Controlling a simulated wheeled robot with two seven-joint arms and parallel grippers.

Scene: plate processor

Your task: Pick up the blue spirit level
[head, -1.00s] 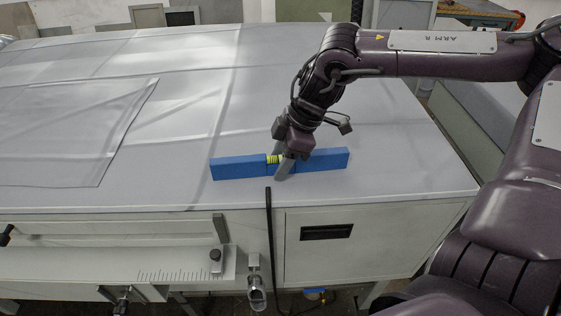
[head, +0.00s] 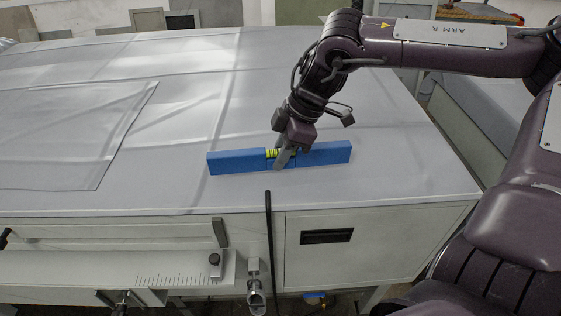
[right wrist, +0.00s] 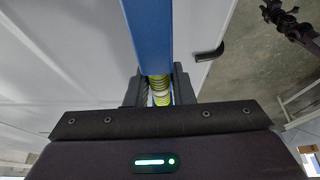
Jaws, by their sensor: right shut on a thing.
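The blue spirit level (head: 235,161) is a long blue bar with a yellow-green vial at its middle, near the front edge of the grey table top. My right gripper (head: 284,160) is shut on it at the middle, beside the vial. In the right wrist view, the fingers of the gripper (right wrist: 160,90) stand on both sides of the blue level (right wrist: 148,35) at its yellow-green vial. I cannot tell for sure whether the level touches the table. My left gripper is not in view.
The table top (head: 330,80) is broad and mostly clear. A flat grey sheet (head: 60,135) lies at its left. A black rod (head: 268,235) stands upright at the front edge, close to the level. A drawer front with a dark handle (head: 326,236) is below.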

